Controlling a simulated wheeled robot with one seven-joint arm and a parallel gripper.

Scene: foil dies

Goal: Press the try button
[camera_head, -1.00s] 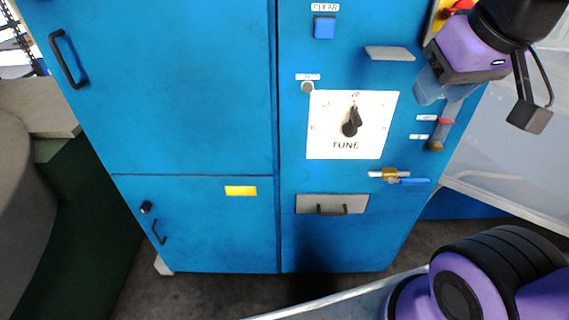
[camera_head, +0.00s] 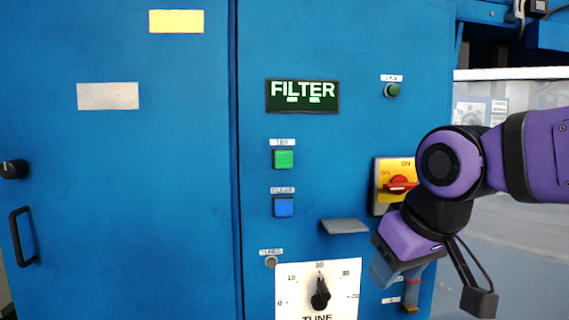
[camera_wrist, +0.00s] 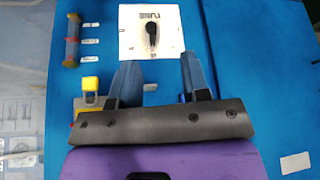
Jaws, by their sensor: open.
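The try button is a square green button (camera_head: 284,159) under a small label on the blue cabinet, which is too small to read surely. It sits above the blue clear button (camera_head: 283,207) and below the dark FILTER display (camera_head: 302,96). My gripper (camera_head: 387,272) is to the lower right of the green button, well apart from it, below the red-and-yellow switch. In the wrist view my gripper (camera_wrist: 162,80) shows two spread fingers with nothing between them. The green button is not visible in the wrist view.
A grey ledge (camera_head: 344,226) juts out left of my gripper. The TUNE dial (camera_head: 320,292) is lower left; it also shows in the wrist view (camera_wrist: 151,31). A red-and-yellow switch (camera_head: 396,184) and a round green button (camera_head: 392,90) are on the right. The upper panel face is flat.

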